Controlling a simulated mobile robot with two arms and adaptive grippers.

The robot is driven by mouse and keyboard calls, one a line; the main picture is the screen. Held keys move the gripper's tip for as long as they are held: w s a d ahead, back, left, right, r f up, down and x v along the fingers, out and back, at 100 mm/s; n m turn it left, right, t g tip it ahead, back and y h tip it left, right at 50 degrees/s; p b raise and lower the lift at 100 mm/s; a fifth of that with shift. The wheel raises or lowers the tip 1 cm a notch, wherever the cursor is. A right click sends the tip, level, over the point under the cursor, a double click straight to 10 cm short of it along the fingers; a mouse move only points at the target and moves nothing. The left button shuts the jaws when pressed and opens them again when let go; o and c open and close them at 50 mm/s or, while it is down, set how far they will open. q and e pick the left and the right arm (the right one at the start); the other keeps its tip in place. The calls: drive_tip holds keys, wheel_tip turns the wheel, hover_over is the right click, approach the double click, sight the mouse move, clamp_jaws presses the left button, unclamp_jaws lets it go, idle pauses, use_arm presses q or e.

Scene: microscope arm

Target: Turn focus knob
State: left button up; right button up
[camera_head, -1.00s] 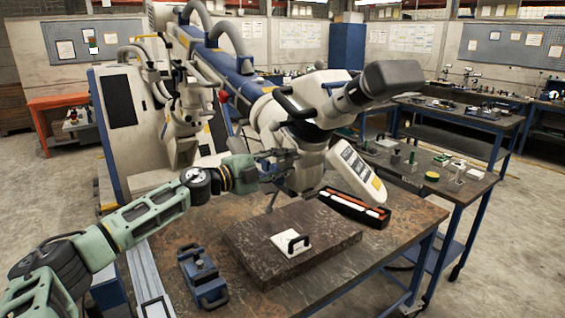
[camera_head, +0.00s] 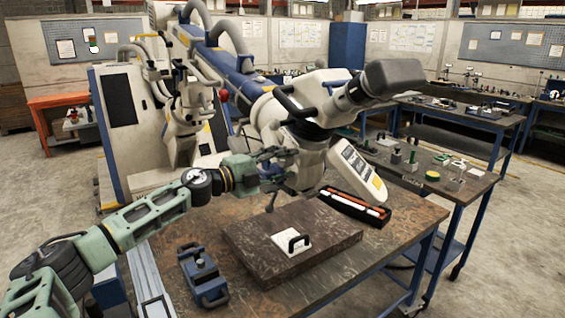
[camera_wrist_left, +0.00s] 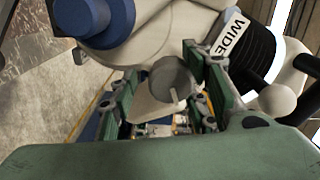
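The microscope (camera_head: 300,125) is a large white and blue body with a dark eyepiece, on an arm over the workbench. My left gripper (camera_head: 276,164) is at the left side of its lower head. In the left wrist view, a round grey knob (camera_wrist_left: 172,80) shows between the green fingers of the gripper (camera_wrist_left: 165,95). The fingers are apart, with a visible gap on the left of the knob; the right finger is closer to it, and contact cannot be told. A blue cylinder (camera_wrist_left: 95,18) shows at upper left. In the head view the gripper hides the knob. My right gripper is out of view.
Below the head lies a dark stone slab (camera_head: 255,255) with a white handled plate (camera_head: 290,243). A blue device (camera_head: 202,275) stands at the bench's front left. A black tray (camera_head: 352,205) with white and red items is at right.

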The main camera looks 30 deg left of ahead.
use_arm(q)
drive_tip(key=shift+a+r, duration=0.1)
drive_tip(key=shift+r, duration=0.3)
idle(0.4)
